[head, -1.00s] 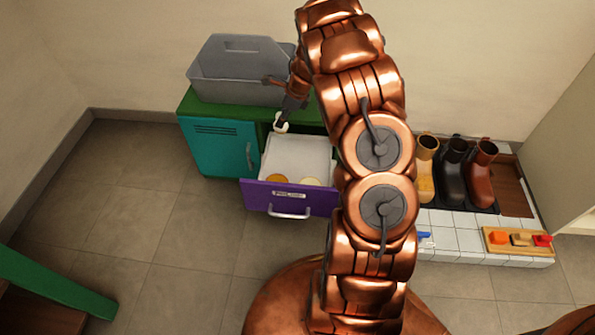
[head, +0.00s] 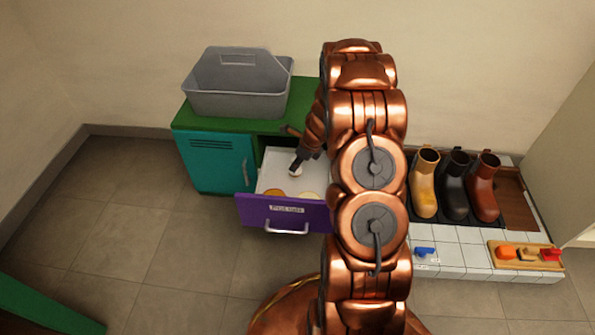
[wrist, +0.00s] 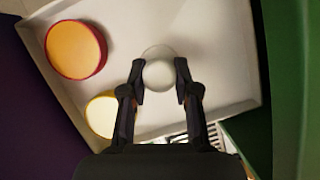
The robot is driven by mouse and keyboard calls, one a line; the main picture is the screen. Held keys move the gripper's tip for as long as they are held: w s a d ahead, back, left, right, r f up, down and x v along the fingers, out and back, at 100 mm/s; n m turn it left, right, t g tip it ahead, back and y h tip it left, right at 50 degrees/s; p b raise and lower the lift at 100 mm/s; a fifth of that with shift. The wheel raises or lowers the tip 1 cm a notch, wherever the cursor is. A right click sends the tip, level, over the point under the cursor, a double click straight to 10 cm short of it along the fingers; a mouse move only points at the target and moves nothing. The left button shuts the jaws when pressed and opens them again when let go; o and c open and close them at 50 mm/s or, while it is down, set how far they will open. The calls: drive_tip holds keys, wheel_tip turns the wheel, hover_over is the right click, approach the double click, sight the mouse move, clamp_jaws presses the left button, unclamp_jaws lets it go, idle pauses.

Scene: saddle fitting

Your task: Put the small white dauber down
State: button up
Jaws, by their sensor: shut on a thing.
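The small white dauber (wrist: 159,74) is between the fingertips of my gripper (wrist: 160,80), which is shut on it. In the head view my gripper (head: 296,168) is inside the open drawer, and the dauber shows as a small white spot at its tip. The drawer (head: 287,214) has a purple front with a label and a silver handle. Its white floor (wrist: 200,30) lies under the dauber in the wrist view. I cannot tell whether the dauber touches the floor.
An orange-topped round tin (wrist: 76,49) and a cream round tin (wrist: 103,113) lie in the drawer beside my gripper. A grey caddy (head: 237,90) stands on the green-topped cabinet (head: 213,160). Boots (head: 455,185) and a wooden tray (head: 527,255) are at the right.

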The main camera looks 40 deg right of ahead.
drive_tip(key=shift+f+b, duration=0.45)
drive_tip(key=shift+f, duration=1.3)
drive_tip(key=shift+f, duration=0.2)
drive_tip(key=o, duration=1)
drive_tip(key=shift+r, duration=0.1)
